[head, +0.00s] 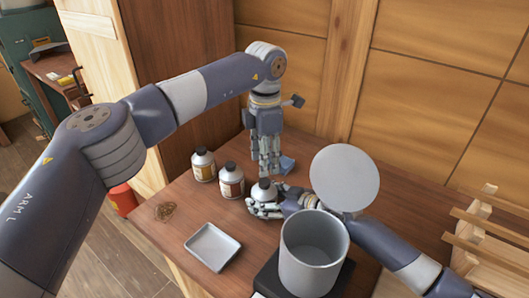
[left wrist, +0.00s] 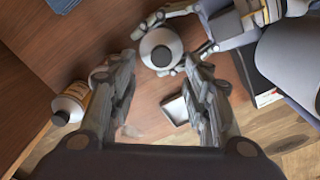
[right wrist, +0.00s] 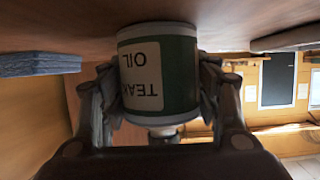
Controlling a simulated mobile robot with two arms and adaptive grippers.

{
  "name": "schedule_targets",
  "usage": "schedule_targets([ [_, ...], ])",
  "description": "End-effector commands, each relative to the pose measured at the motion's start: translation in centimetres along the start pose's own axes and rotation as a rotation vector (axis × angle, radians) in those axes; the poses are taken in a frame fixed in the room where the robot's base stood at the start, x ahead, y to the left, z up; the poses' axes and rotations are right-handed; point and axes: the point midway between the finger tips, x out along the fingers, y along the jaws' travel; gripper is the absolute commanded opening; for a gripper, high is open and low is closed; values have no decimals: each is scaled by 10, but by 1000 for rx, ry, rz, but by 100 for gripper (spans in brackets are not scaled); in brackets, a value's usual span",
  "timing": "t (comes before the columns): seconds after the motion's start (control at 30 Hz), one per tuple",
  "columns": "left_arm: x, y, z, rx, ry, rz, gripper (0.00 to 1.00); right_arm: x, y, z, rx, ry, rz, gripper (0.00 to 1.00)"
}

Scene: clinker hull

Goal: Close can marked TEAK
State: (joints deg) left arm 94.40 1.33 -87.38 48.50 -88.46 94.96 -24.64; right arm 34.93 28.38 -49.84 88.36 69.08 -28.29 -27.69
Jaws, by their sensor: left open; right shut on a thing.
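The TEAK OIL can (right wrist: 158,75), with a dark green band and a pale label, fills the middle of the right wrist view. It appears upside down there. My right gripper (head: 262,209) is shut around its side at the table. The can's pale top (head: 264,185) shows in the head view. In the left wrist view its top (left wrist: 148,47) has a dark round centre; I cannot tell whether that is a cap or an opening. My left gripper (head: 268,172) is open and empty, pointing down just above and behind the can.
Two capped cans (head: 203,165) (head: 231,180) stand left of the TEAK can. A grey tray (head: 213,263), a brown tangle (head: 166,212) and a blue block (head: 287,164) lie on the table. A metal bin (head: 313,262) with a raised round lid (head: 344,178) stands close at right.

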Motion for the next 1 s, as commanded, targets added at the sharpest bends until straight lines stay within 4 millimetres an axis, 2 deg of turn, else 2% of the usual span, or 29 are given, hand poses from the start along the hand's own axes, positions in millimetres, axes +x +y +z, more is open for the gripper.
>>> schedule_targets([
  [0.8,-11,-1,-2,-1342,0,1,44,0,-1,2,1,-3,-1,0],
  [1.0,-13,-2,-2,-1619,-1,1,44,0,-1,2,1,-3,-1,0],
])
